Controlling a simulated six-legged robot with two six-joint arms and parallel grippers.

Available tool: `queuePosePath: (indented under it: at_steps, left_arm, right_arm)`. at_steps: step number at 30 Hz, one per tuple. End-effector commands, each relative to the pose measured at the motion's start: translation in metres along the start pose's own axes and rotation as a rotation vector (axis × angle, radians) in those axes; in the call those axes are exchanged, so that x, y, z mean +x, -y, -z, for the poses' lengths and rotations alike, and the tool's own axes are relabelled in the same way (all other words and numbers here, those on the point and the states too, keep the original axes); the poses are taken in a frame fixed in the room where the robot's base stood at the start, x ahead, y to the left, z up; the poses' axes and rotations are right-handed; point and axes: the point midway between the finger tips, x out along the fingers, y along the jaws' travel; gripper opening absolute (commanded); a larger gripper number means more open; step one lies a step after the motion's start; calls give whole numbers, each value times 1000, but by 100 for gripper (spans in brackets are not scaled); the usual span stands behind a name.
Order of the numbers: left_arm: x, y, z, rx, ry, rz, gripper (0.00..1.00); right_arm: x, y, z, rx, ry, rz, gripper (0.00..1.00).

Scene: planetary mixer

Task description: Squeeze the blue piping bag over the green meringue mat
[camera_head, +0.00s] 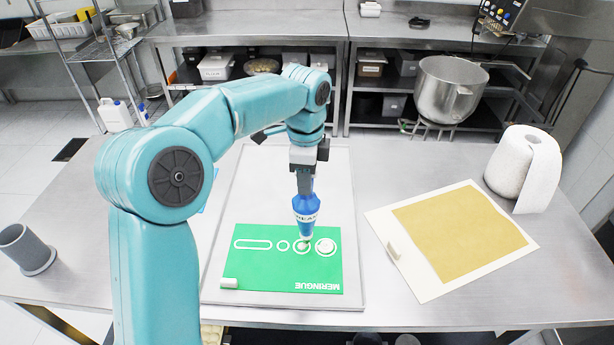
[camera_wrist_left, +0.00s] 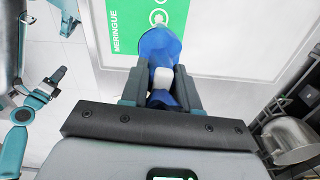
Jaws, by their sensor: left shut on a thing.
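The blue piping bag (camera_head: 306,206) hangs tip down over the green meringue mat (camera_head: 262,275), held by my left gripper (camera_head: 303,178). The left wrist view also shows the bag (camera_wrist_left: 160,48) between the shut fingers (camera_wrist_left: 160,88). The bag's tip is at or just above a ring on the mat, third from the left; I cannot tell if it touches. The rightmost circle holds a white blob (camera_head: 325,246). The mat lies on a pale tray (camera_head: 340,190). My right gripper (camera_wrist_left: 50,85) seems to show at the left of the wrist view, small and unclear.
A tan sheet on a white board (camera_head: 455,235) lies right of the tray. A paper roll (camera_head: 524,168) stands behind it. A grey cup (camera_head: 27,250) is at the far left. A steel bowl (camera_head: 448,88) stands beyond the table.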

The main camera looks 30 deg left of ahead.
Motion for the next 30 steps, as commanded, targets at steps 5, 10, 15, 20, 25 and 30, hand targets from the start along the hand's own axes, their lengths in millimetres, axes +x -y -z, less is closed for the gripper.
queuePosePath:
  at_steps: [5,10,15,20,25,30]
  left_arm:
    - [-1,5,-6,-1,1,-1,6]
    - [0,5,-5,0,0,0,6]
    - [0,5,-7,0,0,0,6]
    - [-1,4,-14,-1,0,0,6]
    - [0,4,-17,-1,0,0,6]
    - [0,4,-16,0,0,0,6]
  right_arm:
    - [-6,2,0,0,0,0,43]
    - [-5,2,0,0,0,0,43]
    - [-6,2,0,0,0,0,43]
    - [-6,2,0,0,0,0,43]
    - [-6,2,0,0,0,0,43]
    - [-6,2,0,0,0,0,43]
